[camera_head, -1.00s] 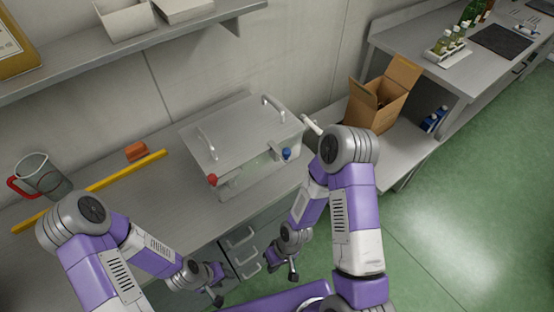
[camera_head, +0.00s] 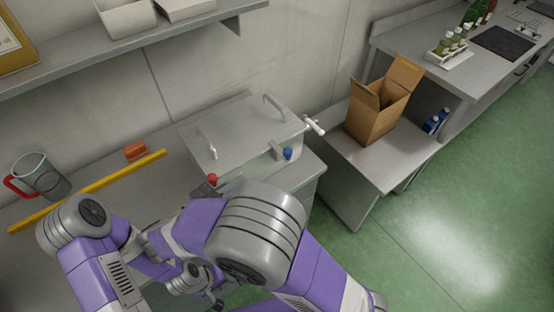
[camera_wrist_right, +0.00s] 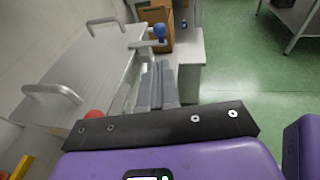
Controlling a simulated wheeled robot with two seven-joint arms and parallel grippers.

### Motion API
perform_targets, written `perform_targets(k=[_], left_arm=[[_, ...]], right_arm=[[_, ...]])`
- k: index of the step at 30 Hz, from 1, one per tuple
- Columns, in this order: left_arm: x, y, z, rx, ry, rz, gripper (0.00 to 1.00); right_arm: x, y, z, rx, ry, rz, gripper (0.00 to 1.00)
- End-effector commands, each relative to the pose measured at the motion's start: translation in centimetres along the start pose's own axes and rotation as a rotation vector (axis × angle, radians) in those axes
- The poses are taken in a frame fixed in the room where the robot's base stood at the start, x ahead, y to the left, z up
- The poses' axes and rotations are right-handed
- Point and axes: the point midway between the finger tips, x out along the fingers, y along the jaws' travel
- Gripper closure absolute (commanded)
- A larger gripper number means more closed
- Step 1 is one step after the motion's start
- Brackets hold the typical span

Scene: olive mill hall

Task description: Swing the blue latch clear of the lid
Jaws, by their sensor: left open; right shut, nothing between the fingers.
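The lid (camera_head: 235,130) is a flat grey plate with two bar handles, lying on a box on the bench. The blue latch (camera_head: 287,154) is at the right of the box's front edge; it also shows in the right wrist view (camera_wrist_right: 160,32). A red knob (camera_head: 212,179) sits at the front left corner. My right gripper (camera_wrist_right: 156,85) is shut and empty along the box's front, between red knob and blue latch, pointing towards the latch but apart from it. In the head view my right arm mostly hides it. My left gripper (camera_head: 217,303) is open, low in front of the bench.
A white tap (camera_head: 314,126) sticks out at the box's right. A cardboard carton (camera_head: 376,118) stands on a lower table beyond. A jug with a red handle (camera_head: 40,178), an orange block (camera_head: 135,152) and a yellow bar (camera_head: 95,187) lie left. A shelf (camera_head: 130,55) hangs above.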

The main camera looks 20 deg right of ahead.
Motion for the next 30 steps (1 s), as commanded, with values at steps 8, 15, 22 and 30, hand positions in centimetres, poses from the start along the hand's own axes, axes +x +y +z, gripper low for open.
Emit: perform_targets(k=[8,15,22,30], left_arm=[[0.0,0.0,0.0,0.000,0.000,0.000,0.57],[0.2,-0.1,0.0,0.000,0.000,0.000,0.57],[0.8,-0.3,0.0,0.000,0.000,0.000,0.57],[1.4,-0.5,-0.1,0.000,0.000,0.000,0.57]], right_arm=[[-0.1,0.0,0.2,0.001,-0.006,0.000,1.00],[1.6,0.0,0.1,0.002,-0.005,-0.002,1.00],[6.3,-0.1,0.1,0.002,-0.005,-0.005,1.00],[11.6,-0.1,0.0,0.002,-0.004,-0.004,1.00]])
